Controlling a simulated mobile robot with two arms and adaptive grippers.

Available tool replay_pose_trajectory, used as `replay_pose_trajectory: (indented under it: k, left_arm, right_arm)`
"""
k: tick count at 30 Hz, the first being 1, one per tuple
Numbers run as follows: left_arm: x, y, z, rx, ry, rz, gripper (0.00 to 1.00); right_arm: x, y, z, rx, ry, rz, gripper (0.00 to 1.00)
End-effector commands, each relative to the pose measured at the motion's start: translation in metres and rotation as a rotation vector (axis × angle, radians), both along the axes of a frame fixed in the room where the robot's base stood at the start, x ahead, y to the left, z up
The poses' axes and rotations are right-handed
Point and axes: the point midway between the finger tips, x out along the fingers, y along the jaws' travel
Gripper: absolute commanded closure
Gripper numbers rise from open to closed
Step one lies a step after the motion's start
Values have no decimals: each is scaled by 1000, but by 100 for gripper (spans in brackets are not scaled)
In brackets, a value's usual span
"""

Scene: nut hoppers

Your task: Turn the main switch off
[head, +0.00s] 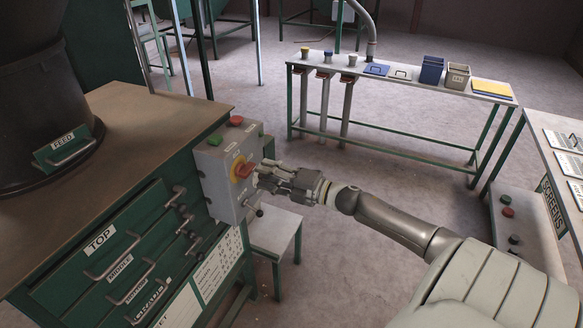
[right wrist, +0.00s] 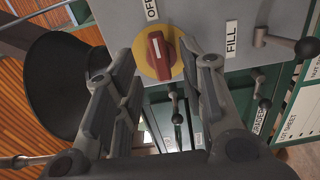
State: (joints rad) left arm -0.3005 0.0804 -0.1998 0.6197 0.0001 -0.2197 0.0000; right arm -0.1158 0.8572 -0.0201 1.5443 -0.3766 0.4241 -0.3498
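The main switch, a red handle on a yellow disc (head: 241,168), is on the front of a grey control box (head: 213,168). In the right wrist view, the red handle (right wrist: 157,55) has a white mark, and an OFF label (right wrist: 151,9) is on the panel above it. My right gripper (head: 262,175) points at the switch from the right. In the right wrist view its fingers (right wrist: 168,65) are apart with the handle showing between the tips. I cannot tell whether either finger touches it. My left gripper is not in view.
Green and red buttons (head: 236,121) are on top of the box. A black-knobbed lever (right wrist: 305,47) is beside the FILL label. Green drawers (head: 108,248) and a dark FEED hopper (head: 45,110) are left. A bench (head: 400,83) with bins stands behind.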

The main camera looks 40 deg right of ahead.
Motion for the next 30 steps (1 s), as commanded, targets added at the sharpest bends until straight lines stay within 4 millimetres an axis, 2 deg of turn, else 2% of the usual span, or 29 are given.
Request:
replay_pose_trajectory:
  k: [9,15,30]
  left_arm:
    - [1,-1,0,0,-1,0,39]
    - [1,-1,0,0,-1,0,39]
    - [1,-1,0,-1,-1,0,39]
  right_arm:
    - [-44,-18,-1,1,4,-1,62]
    - [-61,-26,-1,1,2,-1,62]
    - [-68,-29,0,1,-1,-1,62]
